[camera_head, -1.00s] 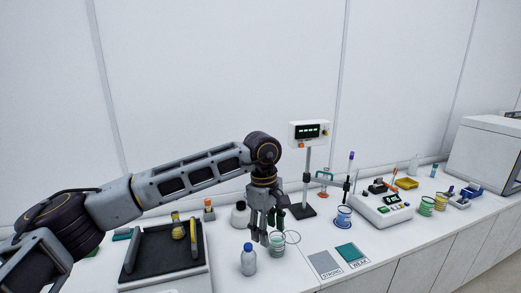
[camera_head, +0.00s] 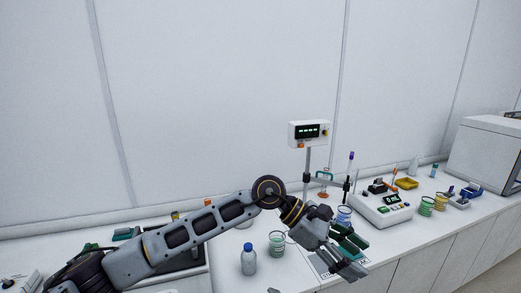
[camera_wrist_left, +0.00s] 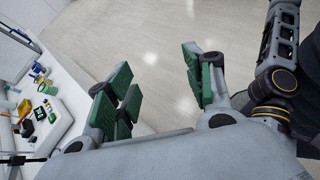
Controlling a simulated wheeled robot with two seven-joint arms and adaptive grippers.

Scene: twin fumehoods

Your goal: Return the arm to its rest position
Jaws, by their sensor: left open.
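My left arm comes in from the left in the head view. Its left gripper (camera_head: 350,254) is tilted down to the right, above the front part of the bench, over the two labelled mats. In the left wrist view the left gripper (camera_wrist_left: 160,95) has its green-padded fingers spread apart with nothing between them. The floor shows beyond the fingers. The gripper partly hides the mats and a blue-rimmed beaker (camera_head: 344,213). My right gripper is not in view.
A blue-capped bottle (camera_head: 249,262) and a beaker with green contents (camera_head: 277,245) stand left of the gripper. A display on a stand (camera_head: 309,133) rises behind. A white instrument (camera_head: 382,209) and several small containers stand on the right. The bench (camera_wrist_left: 75,90) also shows in the left wrist view.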

